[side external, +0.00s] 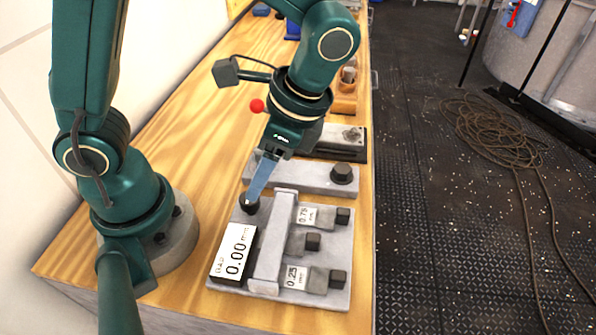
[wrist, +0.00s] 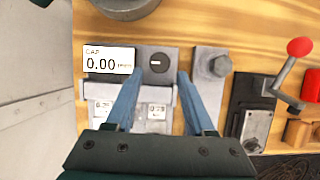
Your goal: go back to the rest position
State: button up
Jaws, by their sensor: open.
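My gripper (side external: 256,188) points down over the grey gauge fixture (side external: 338,240) on the wooden bench. Its blue fingers are spread apart in the wrist view (wrist: 158,78), with nothing held between the tips. A black knob with a white line (wrist: 158,62) shows just beyond and between the fingertips. In the side view the knob (side external: 249,205) is at the fingertips; I cannot tell whether they touch it. A display (side external: 236,253) beside the knob reads 0.00 mm. Three dark-ended sliding blocks sit in the fixture, with labels 0.75 and 0.25 readable.
A grey bar with a round dark knob (side external: 342,174) lies behind the fixture. Behind it is a clamp-like device (side external: 345,136); a red ball lever (wrist: 300,47) stands up near it. A wooden holder (side external: 346,100) is farther back. The bench's left middle is clear.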

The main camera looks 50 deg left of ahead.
jog(key=shift+r, duration=0.1)
jog(key=s+a+r+n+t+h, duration=0.1)
jog(key=a+r+n+t+h, duration=0.2)
jog(key=r+n+t, duration=0.4)
jog(key=shift+s+n+t, duration=0.3)
jog(key=shift+n+t, duration=0.5)
jog(key=shift+n, duration=0.3)
jog(key=shift+a+r, duration=0.1)
